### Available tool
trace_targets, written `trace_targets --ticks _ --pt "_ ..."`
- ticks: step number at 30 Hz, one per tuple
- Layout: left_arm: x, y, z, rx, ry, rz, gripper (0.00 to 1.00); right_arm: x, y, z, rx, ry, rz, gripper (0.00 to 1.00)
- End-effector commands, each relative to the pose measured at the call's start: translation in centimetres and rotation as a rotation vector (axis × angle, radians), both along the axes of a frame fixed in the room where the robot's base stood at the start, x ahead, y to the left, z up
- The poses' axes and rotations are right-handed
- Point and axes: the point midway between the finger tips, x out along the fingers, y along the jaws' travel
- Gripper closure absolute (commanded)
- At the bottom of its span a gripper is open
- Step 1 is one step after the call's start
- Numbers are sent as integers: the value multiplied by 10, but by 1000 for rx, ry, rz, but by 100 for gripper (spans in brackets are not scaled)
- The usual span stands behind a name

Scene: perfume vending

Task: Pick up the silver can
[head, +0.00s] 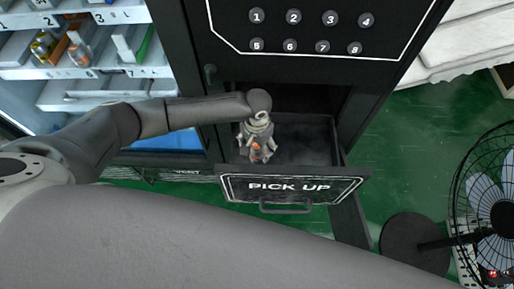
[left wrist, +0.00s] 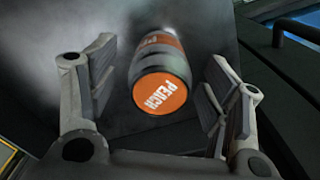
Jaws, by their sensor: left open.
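A can (left wrist: 158,75) with a dark silver-grey body and an orange end marked PEACH is inside the drawer. In the left wrist view it sits between the two fingers of my left gripper (left wrist: 155,90), with gaps on both sides. The fingers are open. In the head view my left gripper (head: 257,146) reaches down into the left part of the pulled-out PICK UP drawer (head: 290,189). Only a bit of the can's orange (head: 261,153) shows there between the fingers; the rest is hidden. My right gripper is not in view.
The drawer's walls are close around my left gripper; its right part looks empty. A black vending front with numbered buttons (head: 293,17) stands above it. Lit shelves (head: 100,72) with small items are at the left, a black fan (head: 495,205) at the right.

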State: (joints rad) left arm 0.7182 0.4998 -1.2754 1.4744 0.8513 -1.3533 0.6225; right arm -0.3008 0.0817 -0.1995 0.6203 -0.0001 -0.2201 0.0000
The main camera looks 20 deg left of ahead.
Motion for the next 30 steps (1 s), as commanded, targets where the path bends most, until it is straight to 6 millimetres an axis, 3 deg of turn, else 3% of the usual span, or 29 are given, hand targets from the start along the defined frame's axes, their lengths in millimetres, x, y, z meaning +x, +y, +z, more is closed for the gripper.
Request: trace_targets --ticks 2,14,23,30 --pt "0 0 0 0 0 0 32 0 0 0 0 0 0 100" --pt "0 0 1 0 0 1 82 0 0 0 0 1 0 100" --pt "1 0 6 -2 -3 1 82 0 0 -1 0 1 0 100" --pt "2 0 48 -3 -4 0 82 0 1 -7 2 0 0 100"
